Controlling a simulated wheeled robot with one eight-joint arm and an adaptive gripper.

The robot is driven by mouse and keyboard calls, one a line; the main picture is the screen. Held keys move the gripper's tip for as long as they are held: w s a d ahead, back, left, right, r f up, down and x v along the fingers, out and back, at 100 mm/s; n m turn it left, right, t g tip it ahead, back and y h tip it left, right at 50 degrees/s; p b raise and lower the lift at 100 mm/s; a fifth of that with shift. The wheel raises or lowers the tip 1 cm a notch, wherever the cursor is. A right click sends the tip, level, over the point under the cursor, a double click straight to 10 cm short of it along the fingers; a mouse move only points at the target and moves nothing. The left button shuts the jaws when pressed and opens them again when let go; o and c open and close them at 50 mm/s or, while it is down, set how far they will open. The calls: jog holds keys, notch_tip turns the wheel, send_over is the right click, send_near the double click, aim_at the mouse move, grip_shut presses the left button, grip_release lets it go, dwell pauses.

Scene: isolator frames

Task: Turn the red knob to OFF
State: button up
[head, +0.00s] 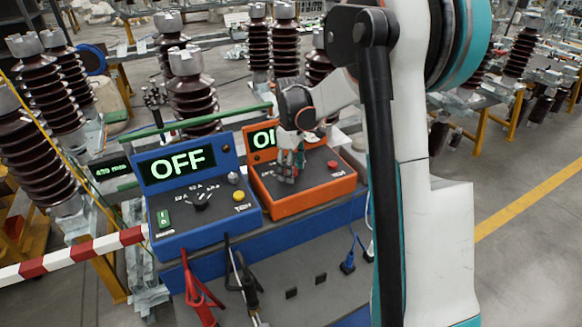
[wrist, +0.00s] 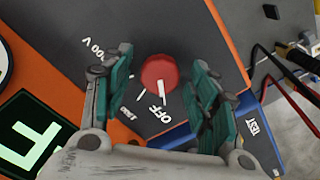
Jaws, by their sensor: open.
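The red knob (wrist: 158,72) shows in the wrist view on the dark sloped panel of the orange box (head: 305,201). Its white pointer line is toward the printed OFF label (wrist: 157,114). My gripper (head: 287,168) is open over this panel. In the wrist view its two green-padded fingers stand on either side of the knob, with visible gaps; depth and contact are hard to tell. In the head view my gripper hides the knob. The orange box's display (wrist: 36,143) shows a large letter F in the wrist view; the arm covers part of it in the head view.
A blue box (head: 208,234) reading OFF stands to the left, with a black knob (head: 202,203) and a yellow button (head: 239,196). A red button (head: 332,166) sits right of my gripper. Cables hang in front. Brown insulators stand behind.

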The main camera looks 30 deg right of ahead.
notch_tip(320, 180, up, 12)
dwell(0.6)
